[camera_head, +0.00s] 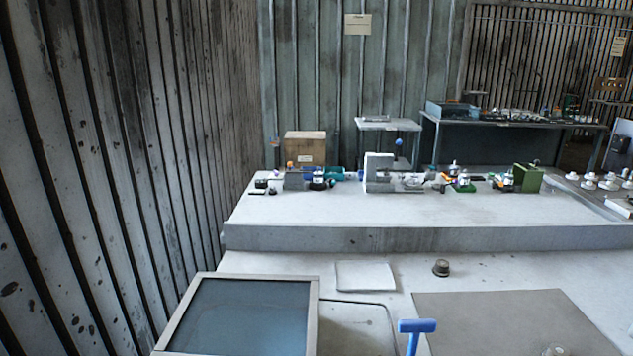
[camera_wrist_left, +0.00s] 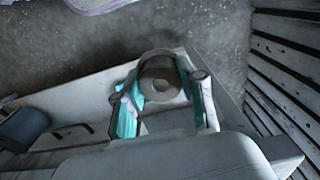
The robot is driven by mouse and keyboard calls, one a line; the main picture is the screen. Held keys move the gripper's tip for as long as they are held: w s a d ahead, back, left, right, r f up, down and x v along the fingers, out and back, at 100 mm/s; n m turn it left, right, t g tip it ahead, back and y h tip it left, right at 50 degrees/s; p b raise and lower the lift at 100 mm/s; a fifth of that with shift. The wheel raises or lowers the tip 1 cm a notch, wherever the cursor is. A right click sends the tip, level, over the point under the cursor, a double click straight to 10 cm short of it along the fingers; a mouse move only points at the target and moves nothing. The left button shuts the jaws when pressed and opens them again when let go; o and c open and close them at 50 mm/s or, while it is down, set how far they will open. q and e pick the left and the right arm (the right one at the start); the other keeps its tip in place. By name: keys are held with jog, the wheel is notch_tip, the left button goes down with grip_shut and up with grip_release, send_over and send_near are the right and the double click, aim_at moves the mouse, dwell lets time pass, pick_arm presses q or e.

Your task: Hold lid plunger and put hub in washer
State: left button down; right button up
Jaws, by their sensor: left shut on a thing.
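My left gripper (camera_wrist_left: 163,100) shows only in the left wrist view, with teal on the inner side of its fingers. It is shut on a round grey part (camera_wrist_left: 160,65) with a darker ring-shaped face between the fingers. I cannot tell whether this part is the hub or another piece. In the head view a small brown, round, capped part (camera_head: 441,268) stands alone on the pale near surface. A blue T-shaped handle (camera_head: 416,326) stands at the bottom edge. I cannot surely identify the lid plunger or the washer. My right gripper is not in view.
A dark-topped panel with a pale frame (camera_head: 166,340) fills the lower left. A flat white pad (camera_head: 365,276) and a grey mat (camera_head: 480,310) lie on the near surface. A raised ledge (camera_head: 400,240) behind carries several small devices. A slatted wall stands at left.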

pick_arm(q)
jog(key=shift+r, duration=0.1)
jog(key=shift+w+r+n+p, duration=0.15)
jog(key=shift+r+n+p, duration=0.15)
jog(key=w+d+r+n+p, duration=0.1)
jog(key=w+r+n+p, duration=0.2)
jog(key=r+n, duration=0.4)
jog(key=w+d+r+n+p, duration=0.1)
jog(key=w+r+n+p, duration=0.2)
jog(key=r+n+p, duration=0.3)
jog(key=w+r+n+p, duration=0.3)
jog(key=r+n, duration=0.5)
jog(key=n, duration=0.5)
jog(key=shift+d+r+p, duration=0.4)
jog(key=shift+p, duration=0.3)
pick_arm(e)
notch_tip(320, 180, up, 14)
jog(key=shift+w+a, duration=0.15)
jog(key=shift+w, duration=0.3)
pick_arm(q)
jog(key=shift+w, duration=0.1)
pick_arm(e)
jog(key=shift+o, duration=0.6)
